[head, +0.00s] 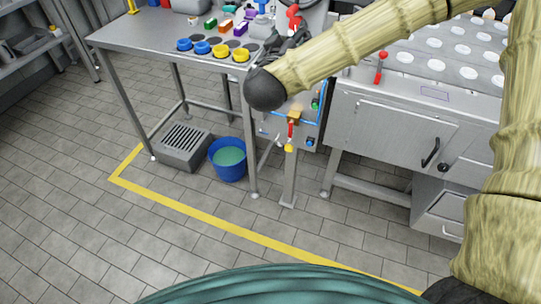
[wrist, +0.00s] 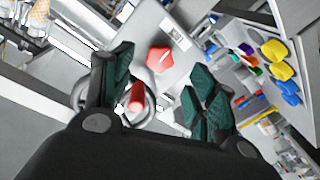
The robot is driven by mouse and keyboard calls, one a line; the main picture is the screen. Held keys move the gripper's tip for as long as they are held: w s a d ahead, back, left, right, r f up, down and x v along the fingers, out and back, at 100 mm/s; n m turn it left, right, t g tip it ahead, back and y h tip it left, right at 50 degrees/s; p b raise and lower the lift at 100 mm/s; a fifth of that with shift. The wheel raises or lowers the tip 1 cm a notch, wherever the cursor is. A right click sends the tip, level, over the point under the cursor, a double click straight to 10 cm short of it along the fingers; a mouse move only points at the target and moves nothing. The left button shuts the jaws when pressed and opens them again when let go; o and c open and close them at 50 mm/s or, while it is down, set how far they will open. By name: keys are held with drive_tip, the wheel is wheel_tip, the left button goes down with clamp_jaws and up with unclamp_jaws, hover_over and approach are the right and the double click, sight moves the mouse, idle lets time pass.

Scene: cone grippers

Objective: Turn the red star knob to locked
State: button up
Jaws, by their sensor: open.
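A red star knob (wrist: 160,58) shows in the wrist view on a pale grey panel, beyond the fingers and roughly between their tips. My gripper (wrist: 160,68) is open, with a dark green-padded finger on each side and nothing held. In the head view my gripper (head: 287,40) is small and dark at the bench's right end, just below a red part (head: 293,17) that is partly hidden; I cannot tell whether it is the knob. The knob's locked or unlocked marking is not readable. I see no contact between the fingers and the knob.
A red cylindrical part (wrist: 137,97) in a grey ring lies between the fingers, nearer than the star knob. Blue and yellow cups (head: 241,55) and coloured blocks stand on the bench (head: 130,37). A steel cabinet (head: 390,125) with a red lever (head: 381,68) stands right.

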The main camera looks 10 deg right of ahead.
drive_tip(key=s+a+f+g+y, duration=0.1)
drive_tip(key=s+a+f+y, duration=0.1)
drive_tip(key=f, duration=0.8)
drive_tip(key=s+a+f+n+g+y+p, duration=0.1)
drive_tip(key=s+f, duration=0.4)
drive_tip(key=f, duration=0.5)
drive_tip(key=s+a+f+n+g+y, duration=0.1)
drive_tip(key=s+a+f+y, duration=0.3)
drive_tip(key=f, duration=0.6)
drive_tip(key=shift+s+a+f+g+y+p, duration=0.15)
drive_tip(key=shift+a+g+y+p, duration=0.15)
drive_tip(key=shift+g+y, duration=0.3)
